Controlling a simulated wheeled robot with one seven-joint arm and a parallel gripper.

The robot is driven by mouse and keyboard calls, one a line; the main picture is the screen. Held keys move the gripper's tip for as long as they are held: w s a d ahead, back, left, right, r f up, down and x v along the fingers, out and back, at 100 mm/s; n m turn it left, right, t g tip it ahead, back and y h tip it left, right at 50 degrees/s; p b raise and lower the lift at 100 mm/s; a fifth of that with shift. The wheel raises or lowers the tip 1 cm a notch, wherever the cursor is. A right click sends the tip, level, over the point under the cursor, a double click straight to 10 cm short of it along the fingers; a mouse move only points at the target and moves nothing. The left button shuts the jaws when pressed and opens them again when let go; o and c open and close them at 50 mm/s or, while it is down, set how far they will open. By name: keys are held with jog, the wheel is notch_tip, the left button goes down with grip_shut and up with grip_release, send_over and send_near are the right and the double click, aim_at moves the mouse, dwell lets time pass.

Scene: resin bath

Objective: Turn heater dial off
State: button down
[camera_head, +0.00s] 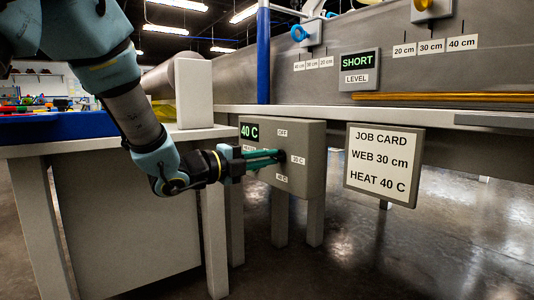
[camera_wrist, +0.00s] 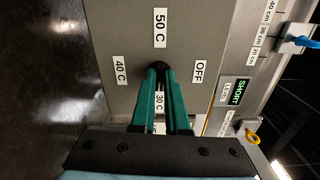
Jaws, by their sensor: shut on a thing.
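The heater box (camera_head: 308,140) is a grey panel with a green display reading 40 C (camera_head: 249,131). A small dark dial (camera_head: 282,156) is on its face, mostly hidden by my fingers. My gripper (camera_head: 278,157) has green fingers reaching in from the left, shut on the dial. In the wrist view the gripper (camera_wrist: 160,72) closes on the dark dial (camera_wrist: 159,65). Labels around it there read 50 C (camera_wrist: 160,27), 40 C (camera_wrist: 121,70), OFF (camera_wrist: 199,71) and 30 C (camera_wrist: 159,101). The dial's pointer is hidden.
A job card (camera_head: 383,163) to the right reads WEB 30 cm, HEAT 40 C. The long grey bath (camera_head: 440,62) behind carries a SHORT level display (camera_head: 358,62) and a blue knob (camera_head: 300,33). A grey table (camera_head: 120,143) stands at left, near my arm.

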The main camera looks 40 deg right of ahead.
jog(key=n+p, duration=0.7)
jog(key=n, duration=0.2)
jog(key=n+p, duration=0.7)
jog(key=n, duration=0.2)
jog(key=shift+s+f+n, duration=0.15)
jog(key=shift+s+n, duration=0.05)
jog(key=shift+n, duration=0.1)
jog(key=shift+n+p, duration=0.3)
jog(key=shift+p, duration=0.1)
jog(key=c, duration=0.9)
grip_release()
jog(key=shift+a, duration=0.1)
